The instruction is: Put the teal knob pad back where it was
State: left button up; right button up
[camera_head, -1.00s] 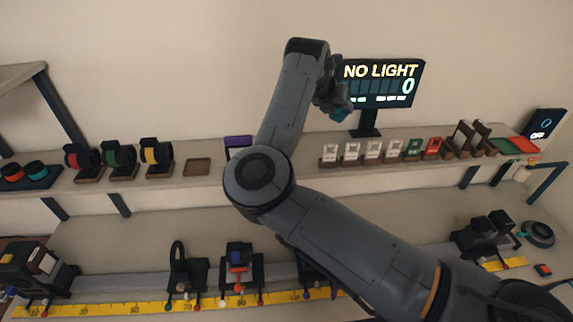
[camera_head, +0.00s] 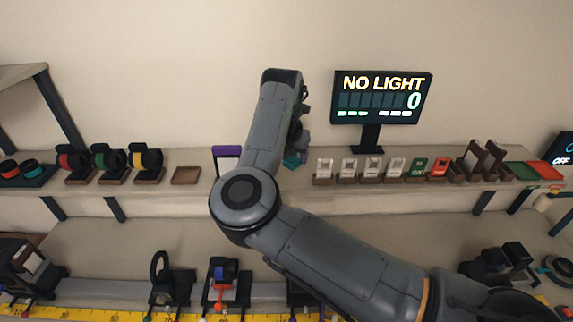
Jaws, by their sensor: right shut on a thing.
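The teal knob pad (camera_head: 291,162) shows as a small teal piece at the lower end of my right gripper (camera_head: 297,149). The gripper is shut on it and holds it at the height of the upper shelf, between the purple-framed card and the row of small white cards. My forearm hides part of the gripper, and I cannot tell whether the pad touches the shelf. My left gripper is not in view.
The upper shelf (camera_head: 330,198) carries a purple-framed card (camera_head: 227,160), an empty brown tray (camera_head: 186,176), ringed holders (camera_head: 147,160) and a dark pad (camera_head: 32,179) with red and teal knobs. A display (camera_head: 381,97) reading "NO LIGHT 0" stands behind several card stands (camera_head: 348,170).

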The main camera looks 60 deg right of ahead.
aim_at(288, 172)
jog(key=w, duration=0.1)
jog(key=w+f, duration=0.1)
jog(key=w, duration=0.1)
jog(key=shift+d+f, duration=0.25)
jog(key=shift+f, duration=0.15)
jog(key=shift+f+p, duration=0.55)
jog(key=shift+f, duration=1.45)
jog(key=shift+f, duration=0.2)
jog(key=o, duration=0.9)
jog(key=shift+r, duration=0.1)
jog(key=shift+r, duration=0.1)
